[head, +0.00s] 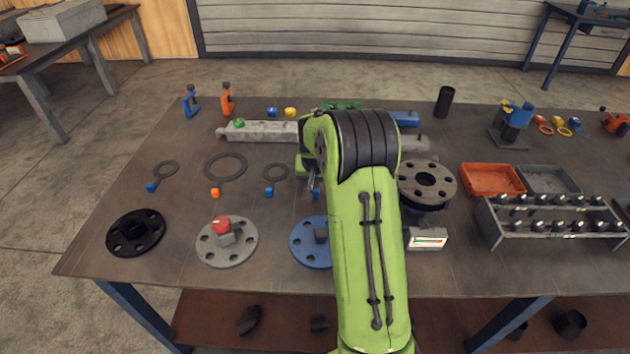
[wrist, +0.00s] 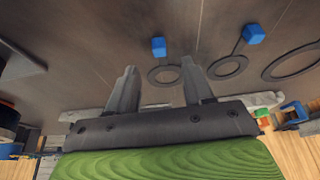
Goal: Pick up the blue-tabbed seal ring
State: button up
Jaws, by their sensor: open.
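Several flat dark seal rings lie on the workbench. One with a blue tab (head: 151,187) is at the far left in the head view. A larger one has an orange tab (head: 215,192). Another blue-tabbed ring (head: 276,172) lies right of it. Beside my arm a further blue tab (head: 316,192) shows; its ring is hidden there. The wrist view shows two blue-tabbed rings, one beyond my fingertips (wrist: 165,75) and one to the right (wrist: 227,67). My gripper (wrist: 158,66) is open and empty above the bench, fingers apart, touching no ring.
Black (head: 136,232), grey (head: 227,242) and blue (head: 311,242) flanges lie along the front. A pipe (head: 262,132) lies behind the rings. A dark flange stack (head: 428,182), an orange tray (head: 492,179) and a bolt rack (head: 556,215) stand right of my arm.

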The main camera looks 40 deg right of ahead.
aim_at(316, 190)
jog(key=b+x, duration=0.1)
jog(key=x, duration=0.5)
jog(key=shift+w+d+f, duration=0.15)
jog(key=shift+w+d, duration=0.05)
jog(key=shift+w, duration=0.1)
jog(key=shift+s, duration=0.1)
grip_shut()
